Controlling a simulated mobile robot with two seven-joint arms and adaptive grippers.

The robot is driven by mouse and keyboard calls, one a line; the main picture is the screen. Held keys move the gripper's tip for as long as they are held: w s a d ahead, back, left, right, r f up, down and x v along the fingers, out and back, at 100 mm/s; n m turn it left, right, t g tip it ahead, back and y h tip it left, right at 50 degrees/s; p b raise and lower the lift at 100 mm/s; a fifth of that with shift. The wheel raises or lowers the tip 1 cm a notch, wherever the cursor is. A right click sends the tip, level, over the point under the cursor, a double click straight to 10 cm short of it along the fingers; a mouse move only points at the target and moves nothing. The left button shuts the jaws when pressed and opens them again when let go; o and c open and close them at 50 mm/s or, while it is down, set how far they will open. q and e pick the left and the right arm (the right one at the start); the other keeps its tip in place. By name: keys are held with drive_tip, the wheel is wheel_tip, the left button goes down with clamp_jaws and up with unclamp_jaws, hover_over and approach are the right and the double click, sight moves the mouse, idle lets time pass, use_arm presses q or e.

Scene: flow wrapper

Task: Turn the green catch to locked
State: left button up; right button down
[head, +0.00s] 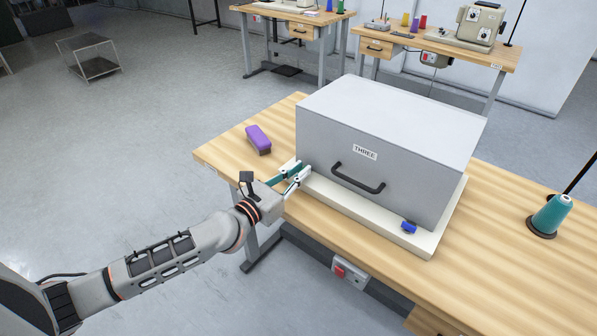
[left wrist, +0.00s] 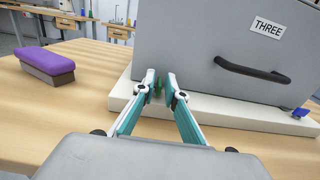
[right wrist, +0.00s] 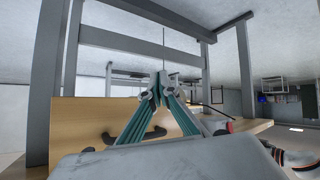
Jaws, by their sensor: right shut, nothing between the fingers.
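The green catch (left wrist: 158,88) is a small green part low at the left end of the grey box's front, seen in the left wrist view between my left fingertips. It is mostly hidden, so its turn cannot be read. My left gripper (head: 303,169) is at the box's lower left front corner, also in the left wrist view (left wrist: 161,84). Its fingers are partly apart, one on each side of the catch, with a small gap showing. The grey box (head: 390,113), labelled THREE, sits closed on a pale base (head: 345,203). My right gripper (right wrist: 162,91) is shut and empty, away from the box.
A blue catch (head: 408,227) is at the box's right front corner. A black handle (head: 358,181) sticks out of the front. A purple-topped brush-like block (head: 258,139) lies left of the box. A teal thread cone (head: 551,214) stands at right.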

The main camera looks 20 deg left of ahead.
idle(0.3)
use_arm(q)
drive_tip(key=v, duration=1.2)
idle(0.3)
